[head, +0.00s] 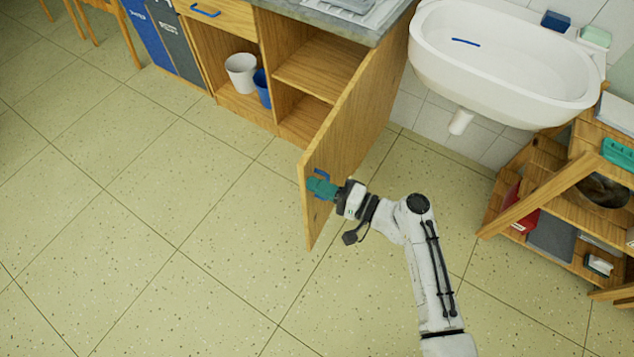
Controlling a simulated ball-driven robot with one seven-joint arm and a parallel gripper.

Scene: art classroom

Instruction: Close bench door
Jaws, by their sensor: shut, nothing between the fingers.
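The wooden bench door (345,128) stands wide open, swung out from the right side of the bench cabinet toward the camera. A blue handle (321,174) sits near its free edge. My gripper (318,188), with teal fingers, is at the door's outer face right by the handle. It is shut, with nothing held. Whether the fingers touch the door cannot be told. Behind the door the cabinet shelf (312,68) is empty; part of the lower compartment is hidden by the door.
A white bin (241,72) and a blue bin (262,88) stand in the open compartment left of the door. A white sink (500,65) hangs on the wall at right. A wooden shelf unit (560,205) stands at far right. The tiled floor (150,220) at left is clear.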

